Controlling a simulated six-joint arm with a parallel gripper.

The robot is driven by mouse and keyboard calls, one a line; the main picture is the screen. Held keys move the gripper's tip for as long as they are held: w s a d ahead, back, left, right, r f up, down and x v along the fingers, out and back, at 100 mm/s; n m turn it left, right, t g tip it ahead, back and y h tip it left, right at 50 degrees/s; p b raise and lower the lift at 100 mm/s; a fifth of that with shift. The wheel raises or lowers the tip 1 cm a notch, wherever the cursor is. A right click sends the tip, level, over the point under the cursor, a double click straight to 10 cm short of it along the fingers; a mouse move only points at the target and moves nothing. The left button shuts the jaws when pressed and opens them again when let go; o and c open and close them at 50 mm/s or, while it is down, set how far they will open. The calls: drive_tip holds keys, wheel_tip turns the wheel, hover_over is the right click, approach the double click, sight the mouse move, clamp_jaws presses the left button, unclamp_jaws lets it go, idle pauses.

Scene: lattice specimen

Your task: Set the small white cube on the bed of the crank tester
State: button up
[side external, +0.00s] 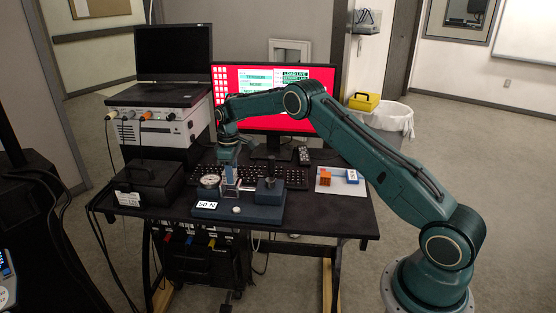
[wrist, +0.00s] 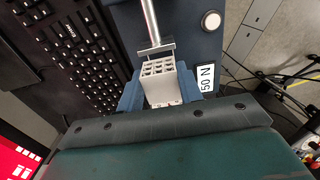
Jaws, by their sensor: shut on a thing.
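The small white cube (wrist: 160,75), with an open lattice face, sits between the blue fingers of my gripper (wrist: 159,90) in the wrist view. My gripper is shut on it. In the side view my gripper (side external: 229,176) reaches down over the crank tester (side external: 262,213), a dark blue base with a round dial (side external: 209,181) and a "50 N" label. The wrist view shows the tester's base (wrist: 195,45) and a metal rod (wrist: 150,22) ending in a flat crosspiece close to the cube. I cannot tell whether the cube touches the bed.
A keyboard (side external: 265,175) lies behind the tester. A black box (side external: 148,183) is to the left. A monitor (side external: 290,115) stands behind. The front right table top is clear.

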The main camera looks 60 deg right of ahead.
drive_tip(key=shift+f, duration=2.2)
drive_tip(key=shift+f, duration=0.35)
drive_tip(key=o, duration=1.5)
drive_tip(key=shift+r, duration=0.2)
drive_tip(key=shift+r, duration=2.35)
drive_tip(key=shift+r, duration=0.15)
wheel_tip(320, 180, up, 13)
hover_over(234, 194)
drive_tip(key=shift+d+r, duration=0.1)
drive_tip(key=shift+r, duration=0.2)
